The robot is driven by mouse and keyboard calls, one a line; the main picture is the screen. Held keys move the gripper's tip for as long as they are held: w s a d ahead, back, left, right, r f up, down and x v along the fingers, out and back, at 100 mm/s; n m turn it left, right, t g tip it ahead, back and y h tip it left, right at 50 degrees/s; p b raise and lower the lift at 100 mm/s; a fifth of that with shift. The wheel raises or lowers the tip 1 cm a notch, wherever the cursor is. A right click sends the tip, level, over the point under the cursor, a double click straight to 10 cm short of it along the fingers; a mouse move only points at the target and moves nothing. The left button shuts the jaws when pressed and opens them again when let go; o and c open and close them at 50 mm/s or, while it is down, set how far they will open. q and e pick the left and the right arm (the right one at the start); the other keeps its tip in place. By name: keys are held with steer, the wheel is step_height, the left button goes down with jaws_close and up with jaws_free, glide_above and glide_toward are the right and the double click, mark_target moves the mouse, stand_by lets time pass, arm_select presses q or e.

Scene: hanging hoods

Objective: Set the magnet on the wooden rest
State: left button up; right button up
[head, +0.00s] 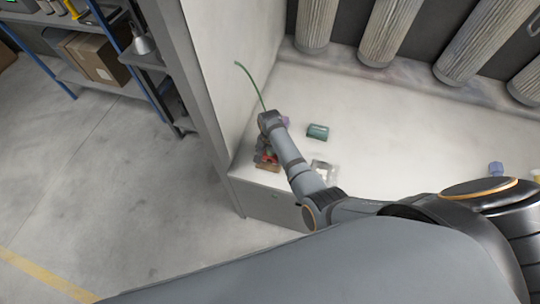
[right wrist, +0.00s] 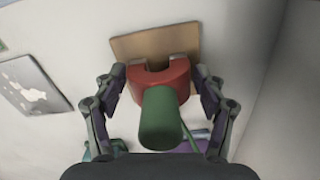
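The magnet (right wrist: 176,73) is a red horseshoe with grey tips, seen in the right wrist view. A thick green cylinder (right wrist: 160,122) extends from it toward the camera. The wooden rest (right wrist: 128,47) is a tan board behind the magnet; whether they touch is hard to tell. My right gripper (right wrist: 160,82) has one finger on each side of the magnet, with narrow gaps showing, and looks open. In the head view my right gripper (head: 266,143) is over the red magnet (head: 270,157) and the wooden rest (head: 263,165), partly hiding both. My left gripper is out of view.
A wall panel (head: 215,70) stands close left of my right gripper. A thin green strand (head: 250,82) rises beside it. A teal block (head: 318,131), a purple object (head: 285,121) and a pale plate (head: 323,168) lie nearby. The white surface right of them is mostly clear.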

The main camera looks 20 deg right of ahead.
steer(key=shift+o, duration=1)
steer(key=shift+r, duration=0.15)
step_height(320, 180, up, 7)
steer(key=p, duration=0.6)
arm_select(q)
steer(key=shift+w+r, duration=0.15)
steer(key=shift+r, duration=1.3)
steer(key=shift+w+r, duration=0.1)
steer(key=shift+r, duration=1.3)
arm_select(e)
steer(key=shift+r, duration=2.6)
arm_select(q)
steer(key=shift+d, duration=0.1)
